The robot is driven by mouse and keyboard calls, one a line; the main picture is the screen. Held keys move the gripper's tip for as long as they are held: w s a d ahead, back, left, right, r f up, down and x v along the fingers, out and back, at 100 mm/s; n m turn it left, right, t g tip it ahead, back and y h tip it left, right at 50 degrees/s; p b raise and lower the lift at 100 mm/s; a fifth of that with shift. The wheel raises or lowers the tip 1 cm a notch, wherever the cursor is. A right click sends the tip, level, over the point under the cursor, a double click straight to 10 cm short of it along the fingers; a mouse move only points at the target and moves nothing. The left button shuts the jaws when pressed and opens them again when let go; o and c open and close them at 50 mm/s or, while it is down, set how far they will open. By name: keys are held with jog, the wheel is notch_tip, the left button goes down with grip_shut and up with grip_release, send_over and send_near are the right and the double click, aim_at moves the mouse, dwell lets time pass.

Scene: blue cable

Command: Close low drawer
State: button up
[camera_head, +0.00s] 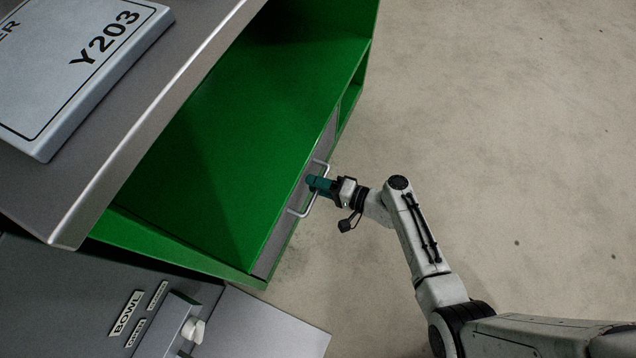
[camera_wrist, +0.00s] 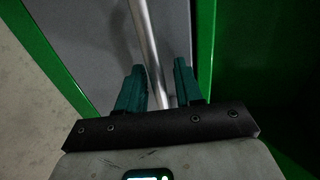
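The drawer has a grey front (camera_head: 268,262) set in a green cabinet; the front also shows in the wrist view (camera_wrist: 95,40). Its metal bar handle (camera_head: 293,213) runs along the front, and it crosses the wrist view (camera_wrist: 147,40) from the top to between the fingers. My gripper (camera_head: 313,183) is at the handle, with its teal fingers on either side of the bar. In the wrist view my gripper (camera_wrist: 160,72) is open, with gaps beside the bar. The head view looks from above, so I cannot tell exactly how far the drawer stands out.
A grey worktop (camera_head: 150,115) with a Y203 panel (camera_head: 85,65) lies at upper left. The concrete floor (camera_head: 500,130) on the right is clear apart from my arm.

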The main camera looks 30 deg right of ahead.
jog(key=p+v, duration=0.3)
jog(key=v, duration=0.7)
jog(key=shift+s+d, duration=0.2)
jog(key=shift+s, duration=0.15)
jog(key=s+a+r+n+g+h, duration=0.15)
jog(key=s+a+n+g, duration=0.25)
jog(key=s+n+g, duration=0.45)
jog(key=s+d+r+n+g+h, duration=0.1)
jog(key=s+d+r+g+h, duration=0.1)
jog(key=s+d+r+h, duration=0.3)
jog(key=d+r+n+g+h, duration=0.1)
jog(key=d+r+h, duration=0.15)
jog(key=r, duration=0.55)
notch_tip(320, 180, up, 35)
jog(key=p, duration=3.5)
jog(key=shift+s, duration=0.15)
